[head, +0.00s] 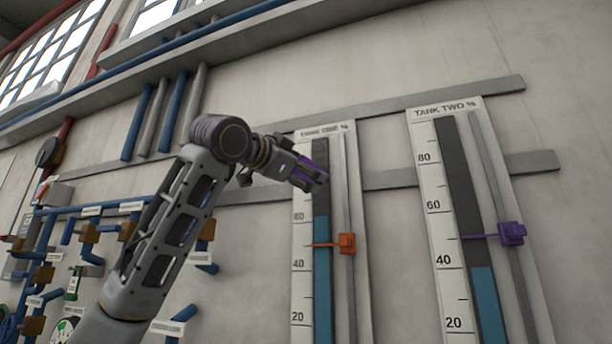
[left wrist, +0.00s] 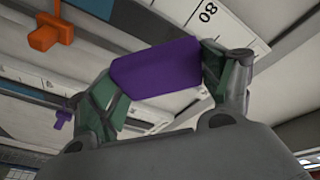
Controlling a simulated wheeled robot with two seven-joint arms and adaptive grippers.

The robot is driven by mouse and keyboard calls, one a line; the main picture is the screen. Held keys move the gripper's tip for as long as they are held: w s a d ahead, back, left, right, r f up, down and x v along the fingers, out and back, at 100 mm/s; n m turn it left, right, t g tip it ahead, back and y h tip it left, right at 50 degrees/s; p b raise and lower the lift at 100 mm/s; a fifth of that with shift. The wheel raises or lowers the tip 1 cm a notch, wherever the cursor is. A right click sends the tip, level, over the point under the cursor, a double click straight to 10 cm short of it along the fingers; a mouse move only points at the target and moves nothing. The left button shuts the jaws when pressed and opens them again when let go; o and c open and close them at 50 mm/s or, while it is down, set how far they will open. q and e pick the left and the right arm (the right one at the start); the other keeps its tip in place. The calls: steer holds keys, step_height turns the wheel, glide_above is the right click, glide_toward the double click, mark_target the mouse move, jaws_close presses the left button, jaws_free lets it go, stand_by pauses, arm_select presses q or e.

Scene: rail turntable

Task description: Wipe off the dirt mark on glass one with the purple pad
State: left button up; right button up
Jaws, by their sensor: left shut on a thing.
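The left tank gauge, glass one (head: 321,255), is on the wall, with a dark upper part and blue lower part. My left gripper (head: 312,175) is in front of its upper part and is shut on the purple pad (head: 317,170). The pad also shows between the fingers in the left wrist view (left wrist: 158,76). I cannot tell whether the pad touches the glass. The gripper and pad cover part of the gauge and its scale, and no dirt mark can be made out. My right gripper is not in view.
An orange pointer (head: 347,243) sits on glass one's rail, below the gripper. To the right is the TANK TWO gauge (head: 484,300) with a purple pointer (head: 512,234). Blue pipes with brass-coloured valves (head: 42,277) are at the lower left. Grey rails (head: 400,178) cross the wall.

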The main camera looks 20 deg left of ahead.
arm_select(q)
steer(key=shift+d+r+t+h, duration=0.2)
steer(key=shift+t+h, duration=0.1)
steer(key=shift+h, duration=0.2)
steer(key=shift+m+t, duration=0.4)
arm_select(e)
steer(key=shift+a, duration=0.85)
arm_select(q)
steer(key=shift+a, duration=0.1)
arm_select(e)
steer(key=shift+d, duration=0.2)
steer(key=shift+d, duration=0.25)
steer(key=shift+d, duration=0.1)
arm_select(q)
steer(key=shift+w, duration=0.15)
